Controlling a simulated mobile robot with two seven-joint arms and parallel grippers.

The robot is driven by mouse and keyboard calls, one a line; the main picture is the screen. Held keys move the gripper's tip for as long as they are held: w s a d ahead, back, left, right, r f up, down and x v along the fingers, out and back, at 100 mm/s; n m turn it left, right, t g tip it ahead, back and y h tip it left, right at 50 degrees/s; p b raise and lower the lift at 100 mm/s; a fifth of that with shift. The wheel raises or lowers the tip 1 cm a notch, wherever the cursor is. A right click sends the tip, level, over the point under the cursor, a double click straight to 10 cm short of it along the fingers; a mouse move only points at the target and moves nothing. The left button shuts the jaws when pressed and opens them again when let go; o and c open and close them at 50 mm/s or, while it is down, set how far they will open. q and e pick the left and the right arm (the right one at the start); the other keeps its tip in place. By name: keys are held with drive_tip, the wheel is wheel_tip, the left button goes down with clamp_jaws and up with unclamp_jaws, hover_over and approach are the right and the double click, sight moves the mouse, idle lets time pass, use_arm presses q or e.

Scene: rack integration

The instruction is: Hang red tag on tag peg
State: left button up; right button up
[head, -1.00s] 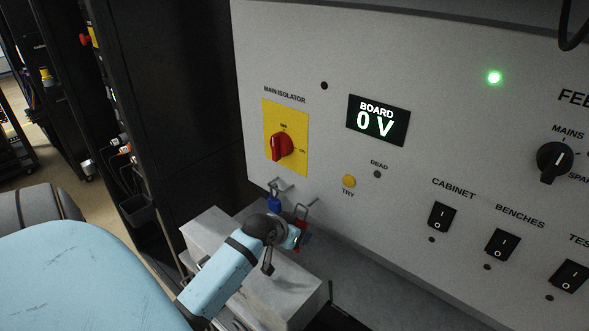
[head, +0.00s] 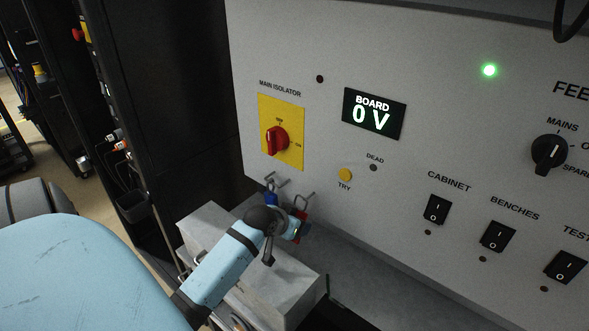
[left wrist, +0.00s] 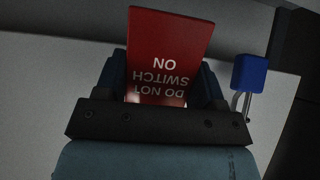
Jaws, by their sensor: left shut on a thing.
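My left gripper (head: 299,232) is shut on the red tag (head: 304,217), just in front of the grey panel below the yellow TRY button. In the left wrist view the red tag (left wrist: 168,55) sits between the fingers, its "DO NOT SWITCH ON" text upside down. The tag peg (head: 310,195) is a thin metal rod sticking out of the panel just above the tag. A thin loop shows at the tag's top; I cannot tell whether it is around the peg or beside it. My right gripper is not in view.
A blue padlock (head: 270,199) hangs just left of the tag, below the main isolator (head: 281,133); it also shows in the left wrist view (left wrist: 249,73). A grey box (head: 285,285) stands under my left arm. Switches (head: 437,209) line the panel to the right.

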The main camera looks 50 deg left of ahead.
use_arm(q)
drive_tip(key=shift+w, duration=0.75)
drive_tip(key=shift+x, duration=0.95)
idle(1.4)
drive_tip(key=o, duration=1)
drive_tip(key=shift+a, duration=0.1)
drive_tip(key=shift+b+v, duration=0.9)
drive_tip(key=shift+v, duration=6.05)
drive_tip(key=shift+s, duration=0.1)
